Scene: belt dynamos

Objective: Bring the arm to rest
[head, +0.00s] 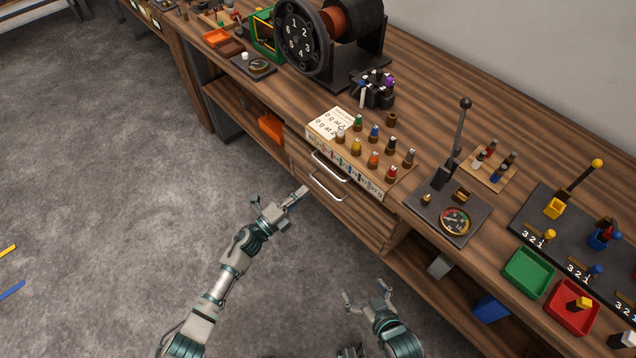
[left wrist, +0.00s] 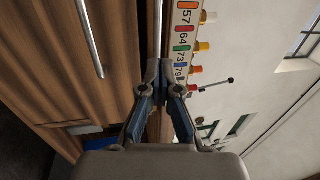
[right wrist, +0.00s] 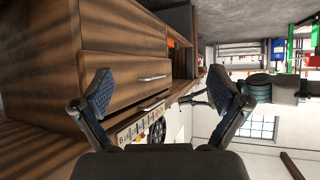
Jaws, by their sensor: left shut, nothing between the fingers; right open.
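My left gripper (head: 300,194) is shut and empty in the head view, in front of the drawer handles and apart from them. In the left wrist view its fingers (left wrist: 160,72) meet, with a drawer front and the numbered strip beyond. My right gripper (head: 367,294) is open and empty at the bottom of the head view, over the floor in front of the bench. In the right wrist view its two fingers (right wrist: 165,95) are spread wide with nothing between them.
The wooden bench (head: 430,85) runs along the right with two drawer handles (head: 326,187). On it stand a peg board (head: 355,160), a lever with a gauge (head: 455,220), a green tray (head: 528,272) and a red tray (head: 572,308).

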